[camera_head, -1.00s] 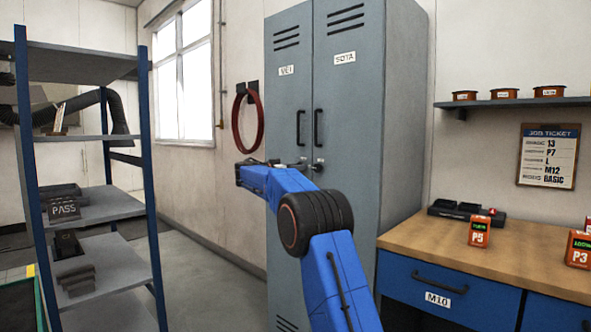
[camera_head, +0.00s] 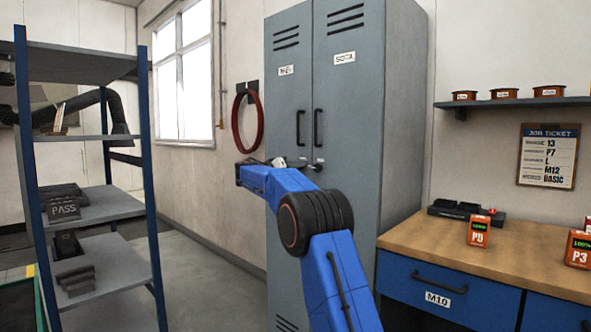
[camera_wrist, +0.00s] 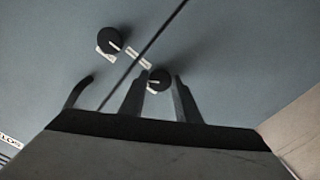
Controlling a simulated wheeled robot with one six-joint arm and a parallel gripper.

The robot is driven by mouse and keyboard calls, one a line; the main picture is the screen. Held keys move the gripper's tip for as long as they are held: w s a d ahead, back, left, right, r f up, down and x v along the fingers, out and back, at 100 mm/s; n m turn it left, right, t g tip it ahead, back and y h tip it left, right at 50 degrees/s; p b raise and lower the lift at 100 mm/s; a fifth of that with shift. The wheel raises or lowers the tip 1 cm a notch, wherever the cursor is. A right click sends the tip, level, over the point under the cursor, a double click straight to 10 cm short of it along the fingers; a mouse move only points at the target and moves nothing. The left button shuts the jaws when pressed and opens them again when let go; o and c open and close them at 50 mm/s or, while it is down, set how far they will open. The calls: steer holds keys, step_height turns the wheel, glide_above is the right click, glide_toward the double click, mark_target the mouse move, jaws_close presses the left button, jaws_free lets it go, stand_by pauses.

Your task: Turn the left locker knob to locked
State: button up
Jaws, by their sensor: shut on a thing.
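The left locker door (camera_head: 288,110) is a grey-blue metal door beside the right door. Its round black knob (camera_wrist: 160,78) shows in the wrist view between the two fingers of my gripper (camera_wrist: 160,92). My gripper is shut on this knob. The knob has a pale pointer line towards its lower left in that view, and a small white label lies nearby, too small to read. The right door's knob (camera_wrist: 109,40) is free, across the door seam; it also shows in the head view (camera_head: 318,166). In the head view my wrist mostly hides the left knob.
Black door handles (camera_head: 318,128) stand above the knobs. A workbench (camera_head: 480,252) with orange-labelled items is at the right. An open shelf rack (camera_head: 95,208) stands at the left, and a red hose loop (camera_head: 238,120) hangs on the wall. Floor between rack and locker is clear.

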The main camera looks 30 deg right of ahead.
steer(key=n, duration=1.1)
steer(key=shift+r, duration=0.1)
steer(key=shift+n, duration=0.3)
stand_by(0.3)
steer(key=o, duration=1)
steer(key=shift+a, duration=0.1)
steer(key=v, duration=1.7)
steer(key=shift+s+a, duration=0.1)
